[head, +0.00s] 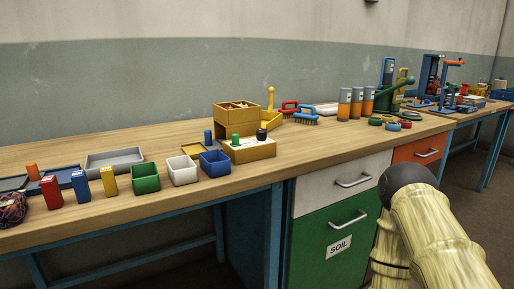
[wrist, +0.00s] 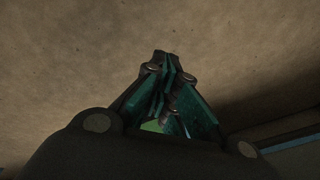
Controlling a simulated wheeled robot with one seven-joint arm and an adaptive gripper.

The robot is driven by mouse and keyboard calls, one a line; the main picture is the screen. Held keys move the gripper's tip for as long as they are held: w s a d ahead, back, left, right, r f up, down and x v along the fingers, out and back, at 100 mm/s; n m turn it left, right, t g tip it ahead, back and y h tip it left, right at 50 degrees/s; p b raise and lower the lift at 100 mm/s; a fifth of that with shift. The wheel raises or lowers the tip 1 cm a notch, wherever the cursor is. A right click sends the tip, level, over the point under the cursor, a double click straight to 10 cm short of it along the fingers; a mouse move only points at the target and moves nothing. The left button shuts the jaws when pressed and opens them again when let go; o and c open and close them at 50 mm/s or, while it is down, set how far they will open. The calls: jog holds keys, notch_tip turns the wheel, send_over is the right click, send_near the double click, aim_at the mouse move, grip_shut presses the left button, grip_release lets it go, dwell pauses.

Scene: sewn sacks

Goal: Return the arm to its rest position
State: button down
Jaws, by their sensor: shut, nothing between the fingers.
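My gripper (wrist: 162,62) shows in the wrist view with its dark and teal fingers drawn together at the tips. It is shut and I see nothing held between the fingers. A plain brown surface fills most of the view behind it. In the head view part of my arm stands at the lower right, in front of the workbench (head: 120,222). My gripper itself does not show in the head view.
Small bins, a green one (head: 145,178), a white one (head: 182,171) and a blue one (head: 215,163), stand along the bench's front. A yellow box (head: 236,119) is behind them. A green drawer (head: 325,240) labelled SOIL is below the bench, close to my arm. Floor shows at the right.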

jog(key=s+d+n+g+h, duration=0.1)
jog(key=s+n+g, duration=0.2)
jog(key=s, duration=0.8)
notch_tip(320, 180, up, 28)
jog(key=p, duration=2.8)
jog(key=shift+w+d+r+p, duration=0.2)
jog(key=shift+w+p, duration=0.1)
jog(key=shift+w, duration=0.05)
